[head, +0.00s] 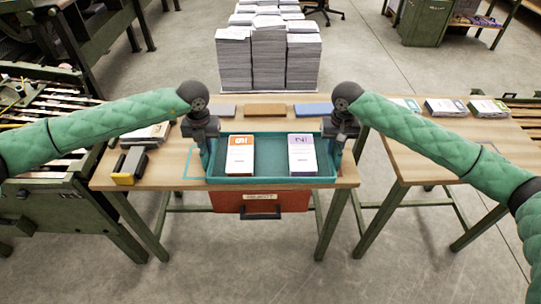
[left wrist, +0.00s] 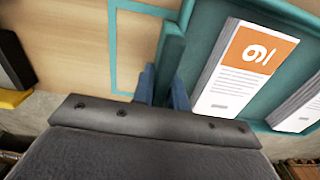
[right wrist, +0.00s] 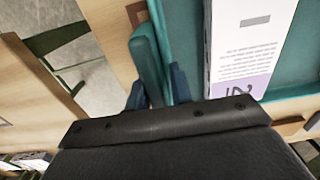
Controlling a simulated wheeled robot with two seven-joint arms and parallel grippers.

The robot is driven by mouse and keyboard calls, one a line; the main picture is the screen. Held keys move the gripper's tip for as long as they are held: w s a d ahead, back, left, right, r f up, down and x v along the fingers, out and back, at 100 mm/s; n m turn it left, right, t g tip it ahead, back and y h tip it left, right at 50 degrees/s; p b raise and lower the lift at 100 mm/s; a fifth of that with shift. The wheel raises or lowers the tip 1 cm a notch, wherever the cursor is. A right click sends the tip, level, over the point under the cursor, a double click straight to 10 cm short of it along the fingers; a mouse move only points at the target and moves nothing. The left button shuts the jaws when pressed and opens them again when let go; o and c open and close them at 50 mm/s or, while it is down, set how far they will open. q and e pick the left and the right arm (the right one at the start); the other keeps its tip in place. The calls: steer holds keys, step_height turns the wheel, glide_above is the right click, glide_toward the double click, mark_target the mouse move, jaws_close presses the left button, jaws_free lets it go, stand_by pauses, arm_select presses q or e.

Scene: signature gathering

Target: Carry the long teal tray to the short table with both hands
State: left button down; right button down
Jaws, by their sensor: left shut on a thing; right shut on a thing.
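The long teal tray (head: 270,180) is over the front part of the wooden table (head: 110,175) in the middle. I cannot tell whether it touches the tabletop. It holds a stack with an orange label (head: 240,155) and a stack with a lavender label (head: 302,155). My left gripper (head: 205,152) is shut on the tray's left end wall, which also shows in the left wrist view (left wrist: 172,55). My right gripper (head: 338,150) is shut on the right end wall, seen in the right wrist view (right wrist: 147,65). Another wooden table (head: 440,165) stands to the right.
A teal outline (head: 187,165) shows on the tabletop left of the tray. A red box (head: 260,202) is below the table's front edge. A black and yellow item (head: 130,165) lies at left. Tall paper stacks (head: 268,55) stand behind. A floor gap separates the two tables.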

arm_select(q)
steer(key=shift+w+a+r, duration=0.15)
steer(key=shift+a+r, duration=0.1)
steer(key=shift+a, duration=0.05)
arm_select(e)
steer(key=shift+w+d+r, duration=0.1)
steer(key=shift+d+r, duration=0.15)
steer(key=shift+d, duration=0.05)
